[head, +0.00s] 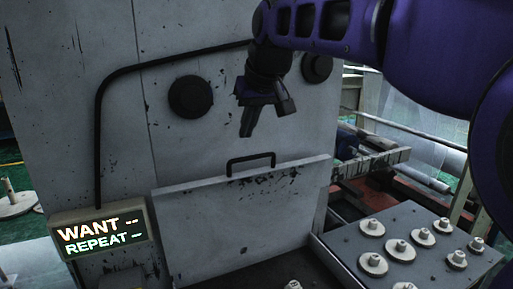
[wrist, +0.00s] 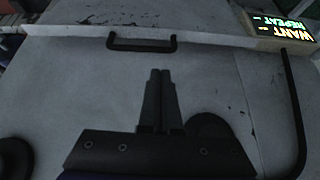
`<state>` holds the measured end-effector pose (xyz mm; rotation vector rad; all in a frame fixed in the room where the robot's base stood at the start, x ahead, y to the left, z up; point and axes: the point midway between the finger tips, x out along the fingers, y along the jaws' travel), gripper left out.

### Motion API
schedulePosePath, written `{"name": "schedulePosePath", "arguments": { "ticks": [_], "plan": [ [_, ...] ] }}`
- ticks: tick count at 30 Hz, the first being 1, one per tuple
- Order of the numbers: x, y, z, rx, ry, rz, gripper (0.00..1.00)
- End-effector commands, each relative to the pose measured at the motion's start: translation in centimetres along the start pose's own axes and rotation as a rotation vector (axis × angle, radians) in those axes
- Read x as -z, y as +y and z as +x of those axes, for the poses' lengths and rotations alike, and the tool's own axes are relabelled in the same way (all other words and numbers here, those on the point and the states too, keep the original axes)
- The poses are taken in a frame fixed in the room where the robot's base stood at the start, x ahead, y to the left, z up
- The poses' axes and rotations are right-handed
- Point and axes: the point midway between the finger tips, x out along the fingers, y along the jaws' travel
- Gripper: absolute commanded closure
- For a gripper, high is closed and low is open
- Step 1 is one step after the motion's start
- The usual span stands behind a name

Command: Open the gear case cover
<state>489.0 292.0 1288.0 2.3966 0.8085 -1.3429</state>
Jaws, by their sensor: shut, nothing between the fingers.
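The gear case cover (head: 215,225) is a grey, scuffed panel low on the front of a tall grey cabinet. A black bar handle (head: 251,163) stands at its top edge, and the handle also shows in the wrist view (wrist: 142,47). I see no clear gap at the cover's top edge. My gripper (head: 246,134) points down in front of the cabinet, just above the handle and apart from it. In the wrist view its two fingers (wrist: 160,72) are together with nothing between them, and the handle lies beyond the tips.
A lit sign reading "WANT REPEAT" (head: 101,232) is at the left, with a black pipe (head: 98,150) running up from it. A round black knob (head: 191,97) is on the cabinet. A grey bench (head: 345,243) with several white gears (head: 401,249) stands at the right.

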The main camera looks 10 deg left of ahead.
Motion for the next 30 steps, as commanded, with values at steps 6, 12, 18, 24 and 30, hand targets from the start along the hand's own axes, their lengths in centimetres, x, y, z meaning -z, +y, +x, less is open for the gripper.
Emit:
{"name": "schedulePosePath", "arguments": {
  "ticks": [6, 12, 18, 24, 30],
  "plan": [
    [0.5, -0.3, 1.1, -0.022, 0.009, -0.026, 1.0],
    [0.4, -0.2, 4.7, -0.021, 0.008, -0.026, 1.0],
    [0.5, -0.1, 8.0, -0.02, 0.008, -0.025, 1.0],
    [0.6, -0.1, 9.5, -0.02, 0.01, -0.024, 1.0],
    [0.6, -0.1, 9.7, -0.021, 0.011, -0.024, 1.0]
  ]
}}
